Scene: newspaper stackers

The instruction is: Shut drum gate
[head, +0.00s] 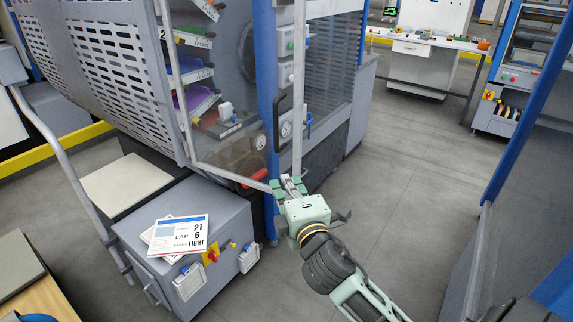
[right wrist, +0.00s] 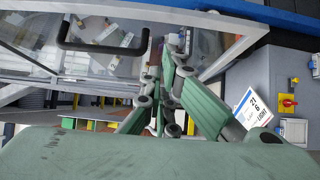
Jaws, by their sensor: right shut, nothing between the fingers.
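The drum gate is a clear panel in a light grey frame (head: 299,80) with a black handle (head: 277,124). It stands out at an angle from the front of the perforated drum (head: 120,60), and shelves show through it. The handle also shows in the right wrist view (right wrist: 104,48). My right gripper (head: 288,186) is shut and empty at the gate's lower right corner. In the right wrist view its fingers (right wrist: 170,95) are close to the frame; I cannot tell whether they touch it. My left gripper is not in view.
A grey box (head: 225,215) with printed cards (head: 180,236) and a red-yellow switch (head: 211,256) stands below the gate. A blue post (head: 266,70) rises behind the frame. Grey floor is free at right, towards a white bench (head: 420,68). A blue-edged panel (head: 500,180) bounds the right.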

